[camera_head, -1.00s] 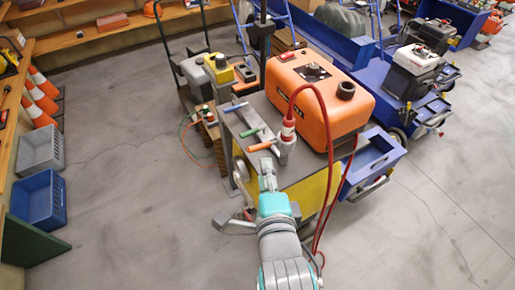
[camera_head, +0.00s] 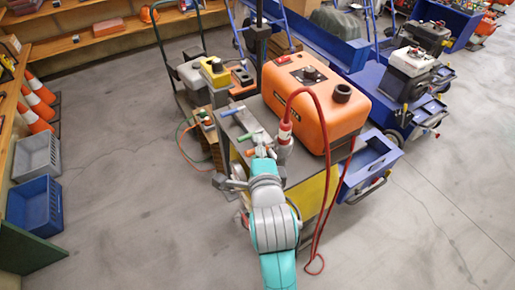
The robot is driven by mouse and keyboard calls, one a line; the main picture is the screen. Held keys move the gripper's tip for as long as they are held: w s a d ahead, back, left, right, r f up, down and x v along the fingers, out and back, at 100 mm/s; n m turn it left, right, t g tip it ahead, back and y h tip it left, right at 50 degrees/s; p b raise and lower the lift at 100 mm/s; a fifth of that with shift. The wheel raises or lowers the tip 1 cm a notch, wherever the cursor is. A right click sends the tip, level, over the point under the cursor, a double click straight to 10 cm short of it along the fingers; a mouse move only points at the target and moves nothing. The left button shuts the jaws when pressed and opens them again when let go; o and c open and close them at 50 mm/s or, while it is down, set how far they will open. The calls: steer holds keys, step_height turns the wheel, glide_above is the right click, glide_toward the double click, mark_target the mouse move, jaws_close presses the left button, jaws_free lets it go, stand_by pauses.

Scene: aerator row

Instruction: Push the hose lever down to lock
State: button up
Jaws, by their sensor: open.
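I cannot tell which one is the hose lever. My gripper (camera_head: 261,153) is open and empty, at the orange handle, covering part of it. I cannot tell whether it touches. A red-and-white hose coupling (camera_head: 285,132) stands just right of my gripper, with a red hose (camera_head: 324,125) looping from it over the cart's right side. My arm hides the cart's near edge.
An orange machine (camera_head: 318,100) fills the cart top behind the coupling. A blue drawer or tray (camera_head: 368,160) juts out at right. A hand truck (camera_head: 165,60) and a yellow-topped box (camera_head: 214,72) stand behind left. Open floor lies left and right.

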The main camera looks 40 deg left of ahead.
jaws_close()
